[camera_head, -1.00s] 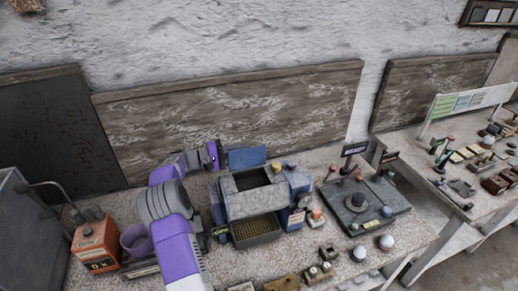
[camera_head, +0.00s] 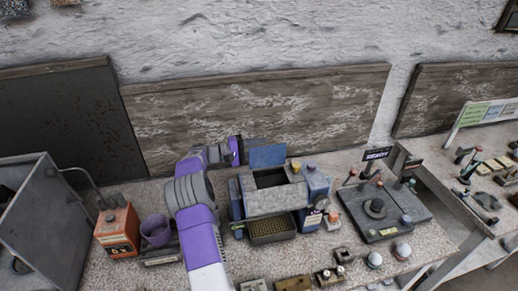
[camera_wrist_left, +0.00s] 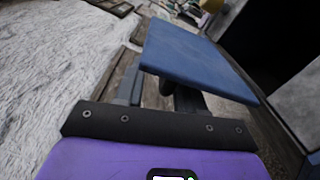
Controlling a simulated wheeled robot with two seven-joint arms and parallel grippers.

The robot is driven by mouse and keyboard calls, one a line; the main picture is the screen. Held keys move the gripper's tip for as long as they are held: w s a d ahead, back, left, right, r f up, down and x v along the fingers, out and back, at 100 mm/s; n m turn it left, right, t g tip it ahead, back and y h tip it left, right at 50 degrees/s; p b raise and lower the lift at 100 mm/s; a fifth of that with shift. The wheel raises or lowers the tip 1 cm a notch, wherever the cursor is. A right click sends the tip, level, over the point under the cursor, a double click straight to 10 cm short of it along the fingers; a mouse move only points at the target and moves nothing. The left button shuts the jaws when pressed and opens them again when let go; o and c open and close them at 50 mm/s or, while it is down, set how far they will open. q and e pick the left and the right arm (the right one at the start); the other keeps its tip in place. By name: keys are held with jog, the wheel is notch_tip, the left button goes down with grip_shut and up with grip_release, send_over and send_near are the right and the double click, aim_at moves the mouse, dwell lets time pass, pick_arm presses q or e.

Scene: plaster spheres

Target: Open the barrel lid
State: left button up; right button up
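The barrel is a grey and blue machine (camera_head: 277,202) on the bench, with a dark rectangular opening on top. Its blue lid (camera_head: 268,156) stands raised behind the opening. In the left wrist view the lid (camera_wrist_left: 195,55) is a blue plate close over the fingers and hides part of them. My left gripper (camera_head: 240,151) is just left of the raised lid. In the left wrist view its two dark fingers (camera_wrist_left: 160,95) are apart, with a small dark round part between them. I cannot tell whether they touch it. My right gripper is out of view.
An orange box (camera_head: 117,231) and a purple bucket (camera_head: 156,231) stand left of my arm. A tan tray (camera_head: 271,229) sits in front of the machine. A dark control panel (camera_head: 383,212) with knobs stands to the right. A wooden board (camera_head: 330,105) leans against the wall behind.

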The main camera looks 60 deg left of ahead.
pick_arm(q)
jog(key=shift+s+f, duration=0.1)
jog(key=shift+f, duration=0.1)
jog(key=shift+s+a, duration=0.2)
jog(key=shift+s, duration=0.1)
jog(key=v, duration=0.6)
jog(key=shift+s+b, duration=0.35)
jog(key=shift+b, duration=0.1)
jog(key=shift+a, duration=0.1)
